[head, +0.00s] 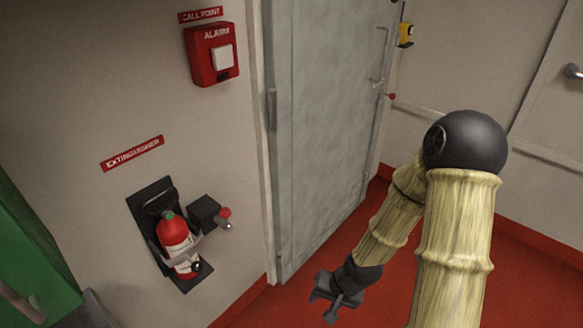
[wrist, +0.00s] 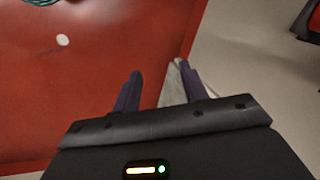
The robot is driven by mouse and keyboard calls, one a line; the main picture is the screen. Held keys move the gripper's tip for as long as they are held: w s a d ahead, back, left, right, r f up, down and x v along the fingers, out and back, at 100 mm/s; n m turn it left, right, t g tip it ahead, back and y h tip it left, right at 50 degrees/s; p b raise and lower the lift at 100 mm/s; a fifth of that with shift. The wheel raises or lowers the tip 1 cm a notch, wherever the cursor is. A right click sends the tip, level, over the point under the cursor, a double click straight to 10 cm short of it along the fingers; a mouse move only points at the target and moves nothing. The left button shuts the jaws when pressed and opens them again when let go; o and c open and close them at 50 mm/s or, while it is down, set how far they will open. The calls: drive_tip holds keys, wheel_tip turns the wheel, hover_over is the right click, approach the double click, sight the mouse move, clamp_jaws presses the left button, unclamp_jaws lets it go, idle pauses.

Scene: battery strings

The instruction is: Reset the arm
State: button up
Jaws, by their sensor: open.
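My arm shows at the right of the head view, bent at a dark joint, with its forearm reaching down and left. My gripper (head: 338,298) hangs low over the red floor, in front of the grey door's foot. In the wrist view my gripper (wrist: 160,88) shows two dark fingers spread apart with nothing between them. Red floor and a pale strip show beyond the fingertips.
A red extinguisher (head: 173,232) sits in a dark wall bracket at the left, below a red alarm call point (head: 212,54). A grey door (head: 326,130) stands behind my gripper. A green cabinet (head: 30,255) is at the far left. Red floor (head: 525,275) is open at the right.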

drive_tip(key=s+d+r+n+h, duration=0.1)
drive_tip(key=d+r, duration=0.1)
drive_tip(key=r, duration=0.3)
drive_tip(key=s+d+r+n+t+h, duration=0.1)
drive_tip(key=d+r, duration=0.2)
drive_tip(key=r, duration=0.3)
drive_tip(key=s+d+r+n+h, duration=0.1)
drive_tip(key=d+r, duration=0.1)
drive_tip(key=r, duration=0.3)
drive_tip(key=w+p+v, duration=0.2)
drive_tip(key=p+v, duration=0.8)
drive_tip(key=p, duration=0.1)
drive_tip(key=w+r+p+v, duration=0.1)
drive_tip(key=w+p+v, duration=0.1)
drive_tip(key=p+v, duration=0.9)
drive_tip(key=shift+w+a+r, duration=0.2)
drive_tip(key=shift+w+a, duration=0.1)
drive_tip(key=shift+w, duration=0.1)
drive_tip(key=shift+a, duration=0.1)
